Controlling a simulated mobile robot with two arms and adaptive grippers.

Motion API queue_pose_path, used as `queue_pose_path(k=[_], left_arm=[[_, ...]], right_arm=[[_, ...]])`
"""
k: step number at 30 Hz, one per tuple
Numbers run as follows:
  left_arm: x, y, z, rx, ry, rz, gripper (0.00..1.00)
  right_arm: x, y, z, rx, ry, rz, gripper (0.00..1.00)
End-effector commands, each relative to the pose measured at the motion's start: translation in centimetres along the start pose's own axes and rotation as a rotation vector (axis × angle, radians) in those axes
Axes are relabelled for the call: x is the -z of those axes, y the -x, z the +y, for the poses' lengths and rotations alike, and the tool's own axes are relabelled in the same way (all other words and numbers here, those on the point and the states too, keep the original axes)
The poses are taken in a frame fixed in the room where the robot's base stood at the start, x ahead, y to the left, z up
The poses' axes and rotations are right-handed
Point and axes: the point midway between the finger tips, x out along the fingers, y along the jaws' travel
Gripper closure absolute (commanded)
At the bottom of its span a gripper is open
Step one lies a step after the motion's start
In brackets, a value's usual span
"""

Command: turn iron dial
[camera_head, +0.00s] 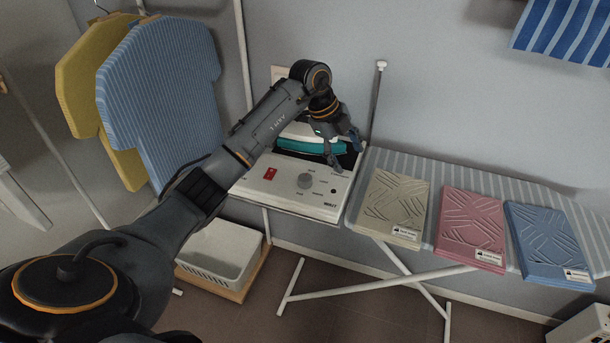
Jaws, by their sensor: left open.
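The iron dial (305,181) is a round grey knob on the white front panel of the iron station (265,196). Small markings surround it, too small to read. A red switch (270,173) sits left of the dial. A teal and white iron (308,145) rests on the station behind the panel, partly hidden by my left arm. My left gripper (345,152) is open, its fingers above the right rear of the panel, to the right of and behind the dial and apart from it. My right gripper is not in view.
The striped ironing board (480,181) extends right, carrying beige (394,202), pink (470,227) and blue (546,240) folded pieces. A white basket (218,250) stands below the station. Yellow (77,90) and blue striped (165,100) shirts hang at left. A thin post (377,105) rises behind the gripper.

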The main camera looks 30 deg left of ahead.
Motion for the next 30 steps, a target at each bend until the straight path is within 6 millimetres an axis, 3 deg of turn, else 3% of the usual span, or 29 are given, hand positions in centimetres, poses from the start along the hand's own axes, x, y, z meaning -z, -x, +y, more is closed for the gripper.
queue_pose_path(k=[1,4,7,11,17,30], left_arm=[[-2.3,1.7,0.6,-0.061,0.064,-0.076,0.39],[-5.5,4.3,2.4,-0.167,0.185,-0.196,0.39],[-7.2,6.2,3.5,-0.228,0.265,-0.267,0.39],[-7.9,6.6,4.2,-0.258,0.303,-0.297,0.39],[-8.5,4.0,5.1,-0.262,0.302,-0.294,0.39],[-10.6,-4.0,7.5,-0.259,0.299,-0.293,0.39]], right_arm=[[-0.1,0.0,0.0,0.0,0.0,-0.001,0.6],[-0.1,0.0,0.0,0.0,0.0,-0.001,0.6],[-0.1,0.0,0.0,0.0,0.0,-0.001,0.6],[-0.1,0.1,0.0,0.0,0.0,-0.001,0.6],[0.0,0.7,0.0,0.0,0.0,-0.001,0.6],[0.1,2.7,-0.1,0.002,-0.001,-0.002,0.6]])
